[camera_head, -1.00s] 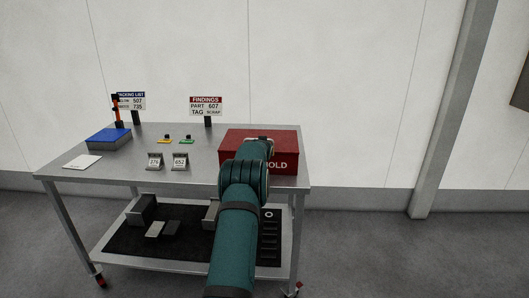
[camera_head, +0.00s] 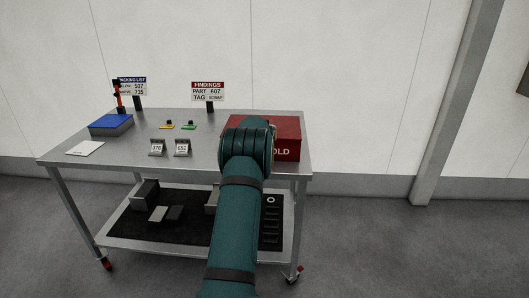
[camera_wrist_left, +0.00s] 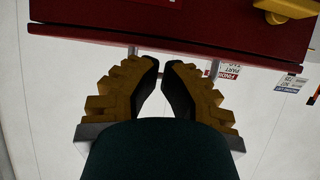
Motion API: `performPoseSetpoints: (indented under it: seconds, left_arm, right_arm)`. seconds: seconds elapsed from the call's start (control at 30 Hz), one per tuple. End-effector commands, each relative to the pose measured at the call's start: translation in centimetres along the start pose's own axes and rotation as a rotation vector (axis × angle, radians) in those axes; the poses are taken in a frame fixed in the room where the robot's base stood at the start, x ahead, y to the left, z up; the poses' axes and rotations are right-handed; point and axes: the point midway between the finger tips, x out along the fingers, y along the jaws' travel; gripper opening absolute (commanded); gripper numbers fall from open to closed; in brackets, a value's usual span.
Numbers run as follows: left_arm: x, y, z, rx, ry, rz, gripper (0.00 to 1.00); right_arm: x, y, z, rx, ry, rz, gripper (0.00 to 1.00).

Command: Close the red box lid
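The red box (camera_head: 287,132) stands at the right end of the table. Its top looks like a dark red surface and its front carries white lettering, partly covered by my left arm. The arm reaches up to the box, and its gripper is hidden behind the arm in the head view. In the left wrist view, my left gripper (camera_wrist_left: 161,66) has its dark fingertips almost together with nothing seen between them. The red box (camera_wrist_left: 170,20) fills the top of that upside-down view, with a yellow piece (camera_wrist_left: 290,8) at right. Contact cannot be told. My right gripper is not in view.
The metal table (camera_head: 130,150) holds a blue box (camera_head: 110,123), a white card (camera_head: 85,148), two number tags (camera_head: 157,147) and small yellow and green parts (camera_head: 167,126). Two signs (camera_head: 208,90) stand at the back. A lower shelf (camera_head: 150,245) holds grey blocks. A pillar (camera_head: 440,120) stands at right.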

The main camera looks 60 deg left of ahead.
Motion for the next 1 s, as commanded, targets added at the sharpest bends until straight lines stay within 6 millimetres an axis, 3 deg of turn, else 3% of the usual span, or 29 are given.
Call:
performPoseSetpoints:
  seconds: [0.4,0.87,1.0]
  left_arm:
    - [-2.3,0.1,5.2,-0.001,-0.001,0.001,0.00]
    - [-2.8,0.0,6.4,-0.001,0.000,0.000,0.00]
    - [-2.9,1.8,8.3,0.000,-0.033,0.025,0.00]
  right_arm:
    - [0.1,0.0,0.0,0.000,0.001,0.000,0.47]
    - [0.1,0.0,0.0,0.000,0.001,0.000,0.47]
    - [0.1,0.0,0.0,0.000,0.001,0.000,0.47]
